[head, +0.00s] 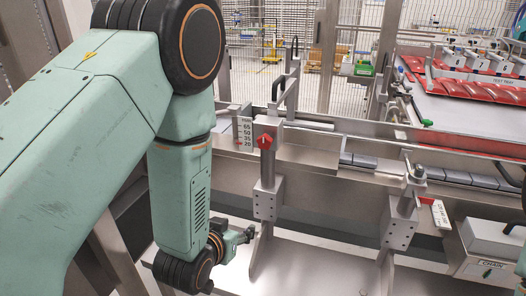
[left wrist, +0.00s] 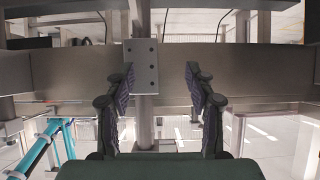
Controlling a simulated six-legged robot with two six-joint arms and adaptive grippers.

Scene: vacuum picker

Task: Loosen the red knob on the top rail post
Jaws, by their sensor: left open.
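The red knob (head: 265,141) sits on the front of the top rail post (head: 268,185), just right of a white scale plate with numbers, in the head view. My left gripper (head: 246,233) is low beside the post, below the knob and slightly left of it. In the left wrist view my left gripper (left wrist: 158,82) is open and empty, with its two dark fingers spread apart. A grey post with a bolted bracket (left wrist: 142,66) stands beyond the fingers, nearer the left one. The knob cannot be made out in that view. My right gripper is not in view.
A second post (head: 400,215) with a scale tag stands to the right. A metal rail (head: 330,180) runs behind both posts. A grey box labelled CHAIN (head: 490,240) is at the lower right. A tray of red packs (head: 470,92) lies at the back right.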

